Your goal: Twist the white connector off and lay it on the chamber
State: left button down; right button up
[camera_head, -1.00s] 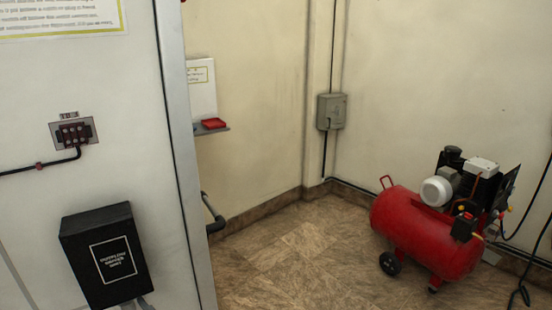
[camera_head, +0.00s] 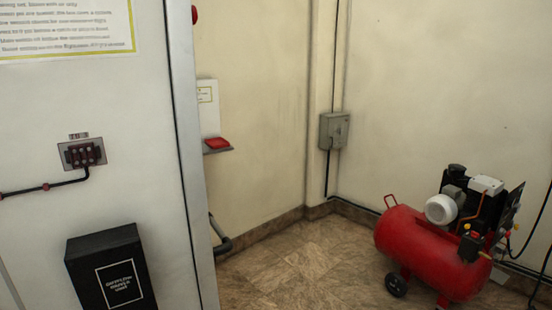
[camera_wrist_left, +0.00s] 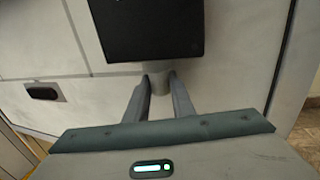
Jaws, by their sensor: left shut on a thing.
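In the left wrist view my left gripper (camera_wrist_left: 160,80) has its two grey fingers shut on a short pale cylinder, the white connector (camera_wrist_left: 159,88). The connector is upright directly under a black box (camera_wrist_left: 145,25), and looks to be touching its underside. The black box also shows in the head view (camera_head: 88,262), mounted on the white chamber wall (camera_head: 40,225) with a white-lettered label. The connector and my left gripper are out of the head view. My right gripper is in neither view.
A socket panel (camera_head: 82,153) with a black cable is on the chamber wall above the box. A dark recessed handle (camera_wrist_left: 43,92) is left of the gripper. A red compressor (camera_head: 425,250) stands on the tiled floor at right. The floor between is clear.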

pick_arm(q)
jog(key=shift+s+a+r+m+t+h+p, duration=0.1)
jog(key=shift+r+m+t+h+p, duration=0.1)
jog(key=shift+m+t+h+p, duration=1)
jog(key=shift+f+m+t+h+p, duration=0.1)
jog(key=shift+m+t+h+p, duration=0.3)
jog(key=shift+h+p, duration=0.25)
jog(key=shift+f+h, duration=0.15)
jog(key=shift+h, duration=0.2)
jog(key=shift+a+r+m+t+h+p, duration=0.1)
jog(key=shift+r+m+t+h+p, duration=0.1)
jog(key=shift+m+t+h+p, duration=0.6)
jog(key=m+h+p, duration=0.1)
jog(key=h, duration=0.1)
jog(key=shift+f+m+t+h, duration=0.15)
jog(key=shift+m+t+h, duration=0.15)
jog(key=shift+m+t, duration=0.1)
jog(key=shift+f, duration=0.1)
jog(key=shift+f, duration=0.1)
